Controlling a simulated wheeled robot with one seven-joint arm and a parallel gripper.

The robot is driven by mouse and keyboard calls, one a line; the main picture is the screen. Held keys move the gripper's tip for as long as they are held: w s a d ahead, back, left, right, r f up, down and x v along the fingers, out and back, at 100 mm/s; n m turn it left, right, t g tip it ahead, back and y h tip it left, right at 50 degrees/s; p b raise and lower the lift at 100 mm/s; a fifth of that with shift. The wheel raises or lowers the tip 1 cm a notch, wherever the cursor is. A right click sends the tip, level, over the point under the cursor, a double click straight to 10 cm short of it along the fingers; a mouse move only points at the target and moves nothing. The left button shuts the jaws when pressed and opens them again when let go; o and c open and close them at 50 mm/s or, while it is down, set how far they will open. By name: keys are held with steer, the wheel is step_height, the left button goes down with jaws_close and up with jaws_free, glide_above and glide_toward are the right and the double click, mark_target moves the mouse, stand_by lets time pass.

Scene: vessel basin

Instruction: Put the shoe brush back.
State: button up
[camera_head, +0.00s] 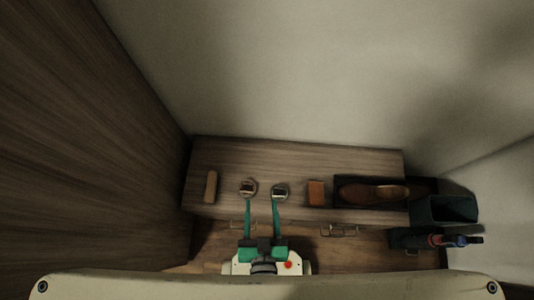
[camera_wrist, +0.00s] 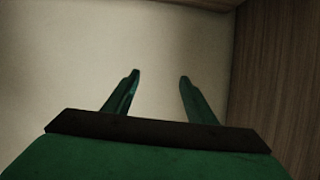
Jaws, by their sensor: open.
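A slim brown piece (camera_head: 210,186) lies upright in the picture near the left end of the wooden cabinet top (camera_head: 225,160). A short orange-brown block (camera_head: 316,192) lies right of the middle. I cannot tell for sure which of the two is the shoe brush. My gripper (camera_head: 264,203) has green fingers spread wide, with nothing between them. It is in front of the cabinet, between the two pieces and apart from both. A round, pale-rimmed thing shows at each fingertip. In the wrist view, my gripper (camera_wrist: 160,78) is also open and empty, facing a pale wall.
Red and blue items (camera_head: 455,240) lie below. Metal handles (camera_head: 339,230) are on the cabinet front. A tall wood panel (camera_head: 90,150) closes the left.

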step_height(320, 180, up, 6)
steer(key=s+d+t, duration=0.1)
steer(key=s, duration=0.1)
steer(key=shift+d+r+t+h, duration=0.15)
steer(key=shift+d+t+h, duration=0.15)
steer(key=shift+d+h, duration=0.1)
steer(key=shift+o, duration=0.7)
steer(key=shift+s, duration=0.1)
